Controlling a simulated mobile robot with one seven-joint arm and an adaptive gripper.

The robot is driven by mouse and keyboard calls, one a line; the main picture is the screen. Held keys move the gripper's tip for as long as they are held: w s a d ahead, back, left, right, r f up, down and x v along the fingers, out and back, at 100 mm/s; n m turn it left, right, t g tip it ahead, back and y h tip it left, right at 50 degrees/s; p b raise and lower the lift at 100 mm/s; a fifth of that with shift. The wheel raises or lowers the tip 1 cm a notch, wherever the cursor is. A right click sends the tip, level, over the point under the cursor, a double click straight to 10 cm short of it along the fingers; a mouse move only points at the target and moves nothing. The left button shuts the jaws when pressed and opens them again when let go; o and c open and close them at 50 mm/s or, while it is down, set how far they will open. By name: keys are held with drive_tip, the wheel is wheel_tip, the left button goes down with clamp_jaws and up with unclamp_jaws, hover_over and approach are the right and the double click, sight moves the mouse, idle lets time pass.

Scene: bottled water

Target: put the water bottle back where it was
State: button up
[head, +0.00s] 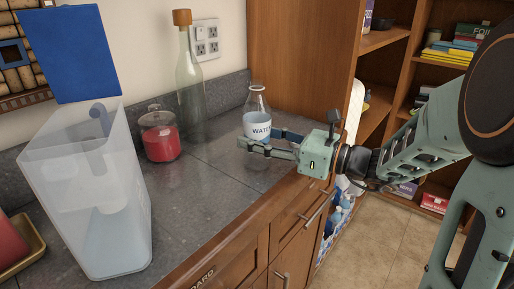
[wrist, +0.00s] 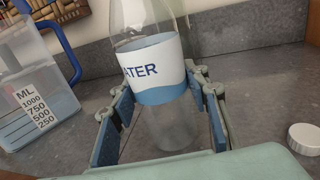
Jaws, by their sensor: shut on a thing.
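The water bottle (head: 257,117) is clear, with a white and blue WATER label, and looks upright over the counter near its back right part. My gripper (head: 262,140) reaches in from the right with its fingers on either side of the bottle's lower part. In the wrist view, the bottle (wrist: 154,72) stands between the blue finger pads of my gripper (wrist: 160,95), which is shut on it. The bottle's clear base is near the counter surface; I cannot tell whether it touches. The bottle's top is cut off in the wrist view.
A large clear container (head: 95,200) stands at the front left of the counter (head: 205,205). A red-filled jar (head: 161,142) and a tall corked bottle (head: 190,85) stand at the back. A white cap (wrist: 305,138) lies right of the bottle. A wooden cabinet (head: 302,50) bounds the right side.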

drive_tip(key=shift+f, duration=0.1)
drive_tip(key=shift+f, duration=0.15)
drive_tip(key=o, duration=1.4)
drive_tip(key=shift+o, duration=0.2)
drive_tip(key=p+v, duration=0.2)
drive_tip(key=v, duration=1)
drive_tip(key=shift+p, duration=0.3)
